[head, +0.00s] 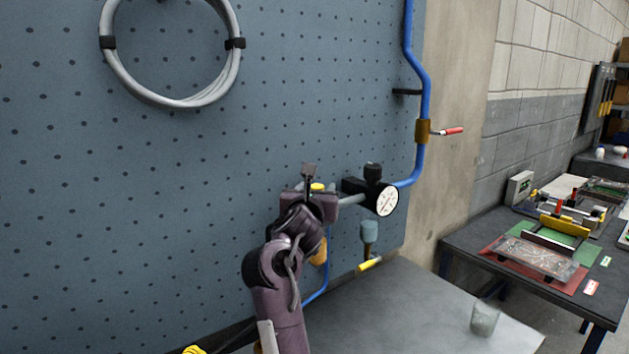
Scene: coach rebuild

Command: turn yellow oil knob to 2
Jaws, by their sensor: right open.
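The yellow oil knob (318,187) shows only as a small yellow patch behind and between parts of my right gripper. The number it points to is hidden. My right gripper (311,180) is open and close around or in front of the knob; I cannot tell whether its fingers touch it. The knob sits on a fitting in front of the blue pegboard, joined by a grey pipe (351,200) to a black block with a black knob (373,172) and a white dial gauge (387,200). My left gripper is out of view.
A blue pipe (426,90) with a red-handled valve (447,131) runs down the pegboard's right edge. A grey hose coil (172,102) hangs upper left. A clear cup (485,318) stands on the grey bench (420,310). A dark table (470,250) with boards is at right.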

